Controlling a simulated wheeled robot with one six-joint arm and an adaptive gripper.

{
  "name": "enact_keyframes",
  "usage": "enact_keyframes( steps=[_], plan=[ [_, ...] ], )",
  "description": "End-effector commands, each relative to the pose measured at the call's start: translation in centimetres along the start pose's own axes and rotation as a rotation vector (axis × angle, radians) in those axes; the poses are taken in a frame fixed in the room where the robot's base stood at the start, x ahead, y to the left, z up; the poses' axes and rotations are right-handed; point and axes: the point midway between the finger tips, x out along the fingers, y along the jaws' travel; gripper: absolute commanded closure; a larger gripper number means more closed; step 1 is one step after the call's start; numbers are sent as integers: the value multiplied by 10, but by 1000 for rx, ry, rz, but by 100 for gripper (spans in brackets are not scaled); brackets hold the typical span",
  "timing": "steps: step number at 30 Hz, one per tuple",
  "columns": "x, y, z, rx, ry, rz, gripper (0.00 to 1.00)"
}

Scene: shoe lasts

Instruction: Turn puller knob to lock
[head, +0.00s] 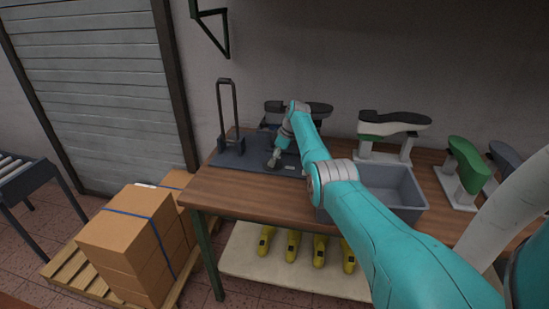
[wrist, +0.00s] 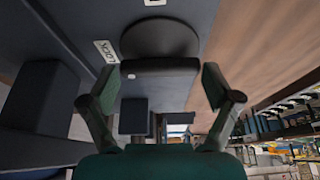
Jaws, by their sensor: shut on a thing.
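The puller (head: 227,143) has a dark base plate on the left end of the wooden table, with a tall looped bar rising from it. Its dark puller knob (wrist: 160,40) is a round disc with a crossbar grip in the wrist view. A white dot sits near the left end of the crossbar. A white "LOCK" label (wrist: 107,52) lies on the plate left of the knob. My gripper (wrist: 161,85) is shut on the knob's crossbar, one finger at each end. In the head view my gripper (head: 273,161) is low over the plate; the knob is mostly hidden there.
A shoe last on a stand (head: 316,107) is behind my arm. Cardboard boxes (head: 125,237) stand left of the table; yellow lasts (head: 320,250) lie on the lower shelf.

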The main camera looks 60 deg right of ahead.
Motion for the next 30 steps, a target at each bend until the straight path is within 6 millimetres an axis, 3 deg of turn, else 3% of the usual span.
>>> enact_keyframes(
  steps=[18,19,20,30],
  plan=[
    [1,0,1,-33,-2,-15,46],
    [1,0,1,-33,-2,-15,9],
    [1,0,1,-33,-2,-15,2],
    [0,0,0,-33,-1,-14,0]
  ],
)
